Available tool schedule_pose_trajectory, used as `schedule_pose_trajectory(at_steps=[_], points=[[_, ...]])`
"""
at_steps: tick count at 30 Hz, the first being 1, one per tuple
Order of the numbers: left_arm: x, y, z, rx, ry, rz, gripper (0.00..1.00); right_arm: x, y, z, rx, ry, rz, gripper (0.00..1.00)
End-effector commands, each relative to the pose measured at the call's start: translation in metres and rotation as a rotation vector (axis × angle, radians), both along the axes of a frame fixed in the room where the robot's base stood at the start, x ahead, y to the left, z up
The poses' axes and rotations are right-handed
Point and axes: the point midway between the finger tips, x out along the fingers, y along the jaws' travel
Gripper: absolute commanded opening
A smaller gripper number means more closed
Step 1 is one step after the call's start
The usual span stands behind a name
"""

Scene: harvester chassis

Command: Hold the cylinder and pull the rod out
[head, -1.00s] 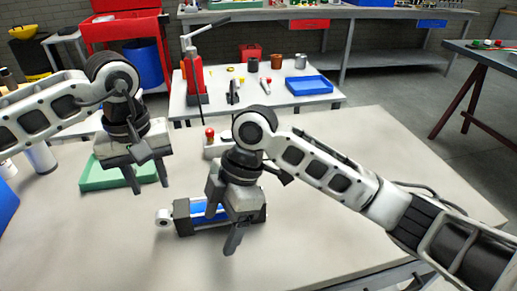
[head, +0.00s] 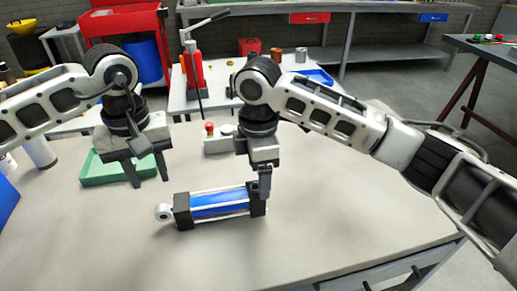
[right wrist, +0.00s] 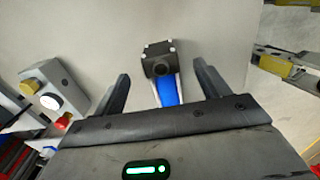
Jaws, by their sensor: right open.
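The cylinder (head: 218,203) lies on the table, with a blue barrel, dark end blocks and a pale eye at its left end. In the right wrist view its dark end block (right wrist: 158,50) and part of the blue barrel show between the fingers. My right gripper (head: 260,188) is open and empty by the right end of the cylinder; whether it touches is unclear. Its two spread fingers show in the right wrist view (right wrist: 161,74). My left gripper (head: 148,174) points down, open and empty, up and left of the cylinder. I cannot make out the rod apart from the eye.
A green tray (head: 98,176) lies behind my left gripper. A grey box with a red button (head: 216,143) stands behind the cylinder. A blue object (head: 6,200) is at the left edge. The table's front and right are clear.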

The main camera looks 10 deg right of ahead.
Motion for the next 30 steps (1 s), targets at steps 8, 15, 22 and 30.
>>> schedule_pose_trajectory(at_steps=[8, 15, 22, 30], points=[[0.0, 0.0, 0.0, 0.0, 0.0, 0.0, 0.36, -0.001, 0.0, -0.053, -0.001, 0.003, -0.001, 0.75], [0.0, 0.0, 0.0, 0.0, 0.0, 0.0, 0.36, 0.0, 0.0, -0.075, 0.001, 0.001, 0.0, 0.75], [0.0, 0.0, 0.0, 0.0, 0.0, 0.0, 0.36, 0.0, 0.0, -0.078, 0.001, 0.0, 0.0, 0.75], [0.0, 0.0, 0.0, 0.0, 0.0, 0.0, 0.36, 0.0, 0.0, -0.078, 0.001, 0.0, 0.0, 0.3]])
